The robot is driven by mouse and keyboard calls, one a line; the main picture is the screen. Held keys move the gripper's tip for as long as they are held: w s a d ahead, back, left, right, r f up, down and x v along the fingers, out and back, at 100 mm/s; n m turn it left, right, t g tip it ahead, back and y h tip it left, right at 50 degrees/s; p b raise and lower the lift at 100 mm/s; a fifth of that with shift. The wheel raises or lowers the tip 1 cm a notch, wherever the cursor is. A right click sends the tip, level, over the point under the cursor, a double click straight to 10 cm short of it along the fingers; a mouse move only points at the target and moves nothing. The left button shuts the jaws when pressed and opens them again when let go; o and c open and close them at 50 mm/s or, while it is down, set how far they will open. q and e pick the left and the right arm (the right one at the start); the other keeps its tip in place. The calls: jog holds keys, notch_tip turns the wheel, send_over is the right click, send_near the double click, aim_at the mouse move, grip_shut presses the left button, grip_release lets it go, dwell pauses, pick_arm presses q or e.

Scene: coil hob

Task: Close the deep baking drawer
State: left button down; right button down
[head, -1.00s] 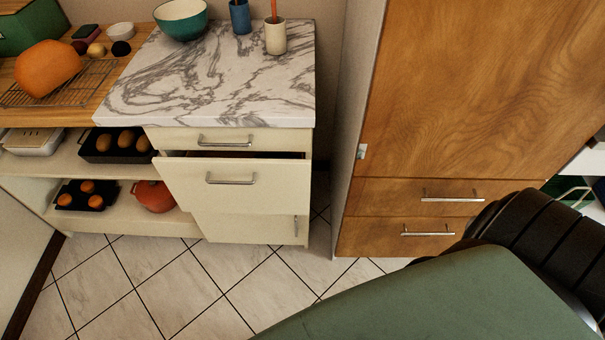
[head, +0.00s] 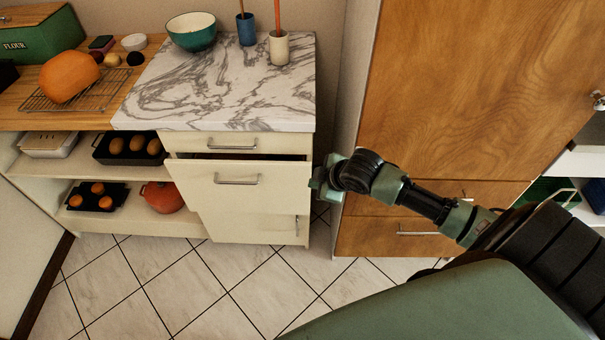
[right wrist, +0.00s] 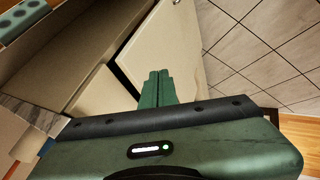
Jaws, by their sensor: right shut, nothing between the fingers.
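The deep baking drawer (head: 225,190) is the cream drawer with a bar handle (head: 237,180), below a shallow top drawer in the marble-topped cabinet. It stands partly open, its front tilted in the picture, with a dark gap along its top edge. My right gripper (head: 320,182) is at the right end of the drawer front, close to it; I cannot tell if they touch. In the right wrist view its green fingers (right wrist: 157,88) are together and empty, in front of cream cabinet panels. My left gripper is not in view.
The shallow top drawer (head: 238,143) is shut. A tall wooden cupboard (head: 450,90) stands at the right, close to my right arm. Open shelves with trays and a red pot (head: 162,197) are at the left. The tiled floor (head: 215,285) in front is clear.

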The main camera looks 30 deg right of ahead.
aim_at(303, 163)
jog(key=shift+w+d+f, duration=0.3)
jog(key=shift+w+f, duration=1)
jog(key=shift+w, duration=0.25)
jog(key=shift+w+d+f, duration=0.25)
jog(key=shift+w+f, duration=1)
jog(key=shift+w, duration=0.3)
jog(key=shift+w+d+f, duration=0.3)
jog(key=shift+w+f, duration=1)
jog(key=shift+w, duration=0.25)
jog(key=shift+w+d+f+b, duration=0.2)
jog(key=shift+w+b, duration=0.1)
jog(key=shift+b, duration=0.2)
jog(key=w+d+b, duration=0.2)
jog(key=w, duration=0.1)
jog(key=shift+d+r, duration=0.1)
jog(key=shift+r, duration=0.15)
jog(key=shift+w+r, duration=0.1)
jog(key=shift+r, duration=0.05)
